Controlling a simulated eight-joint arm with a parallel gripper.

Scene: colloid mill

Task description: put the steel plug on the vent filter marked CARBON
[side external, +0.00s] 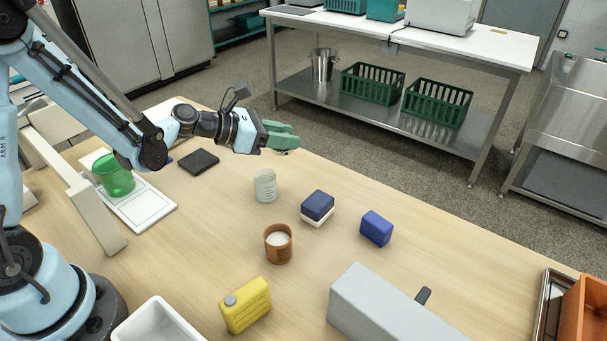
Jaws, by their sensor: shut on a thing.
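My gripper (290,140), with green fingers, is raised over the far edge of the table, beyond the pale cylinder. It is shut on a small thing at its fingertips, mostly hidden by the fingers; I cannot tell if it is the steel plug. I cannot read the word CARBON on anything, so I cannot tell which object is the marked vent filter. A pale cylinder with faint markings (265,186) stands upright on the table below the gripper. A brown-orange cup with a white top (278,246) stands nearer the camera.
A blue-and-white box (317,208), blue block (376,229), yellow canister (246,306) and long grey box (385,312) stand on the table (210,240). A green cup (115,178) and dark pad (198,162) are at left, a white bin (158,322) in front.

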